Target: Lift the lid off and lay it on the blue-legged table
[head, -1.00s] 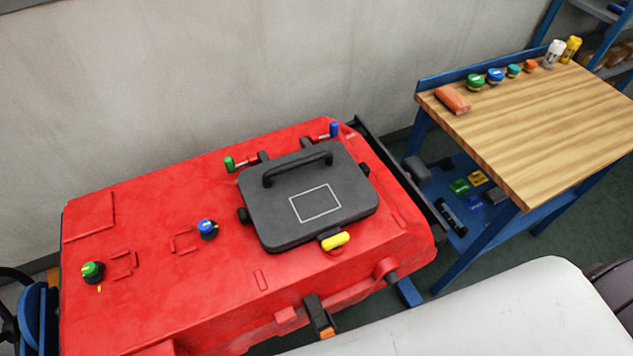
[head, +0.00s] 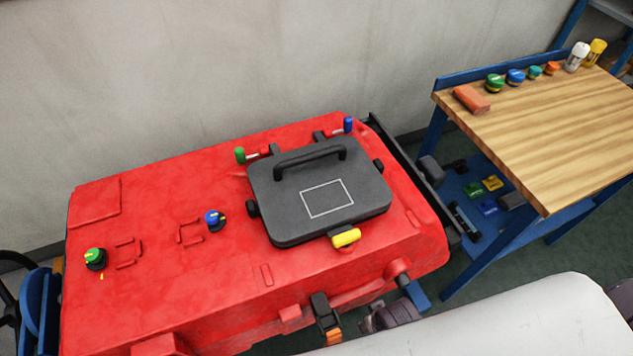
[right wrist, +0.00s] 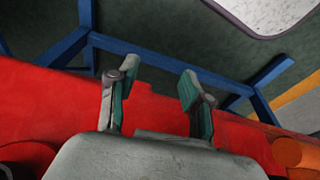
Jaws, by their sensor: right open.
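The dark grey lid (head: 290,220) lies flat on top of the red tank (head: 150,250), with its black arched handle (head: 310,155) upright near the far edge. Small levers sit around it: green (head: 240,154) and blue (head: 348,125) at the far side, yellow (head: 346,237) at the near side. The blue-legged table (head: 540,135) with a wooden top stands to the right. In the right wrist view my right gripper (right wrist: 157,88) is open and empty, with the red tank beyond it. My left gripper is not in view.
An orange block (head: 471,99), several coloured caps and two bottles (head: 577,57) stand along the table's back edge. The rest of its top is clear. Small parts lie on the blue lower shelf (head: 460,183). Green (head: 95,259) and blue (head: 215,220) knobs stand on the tank.

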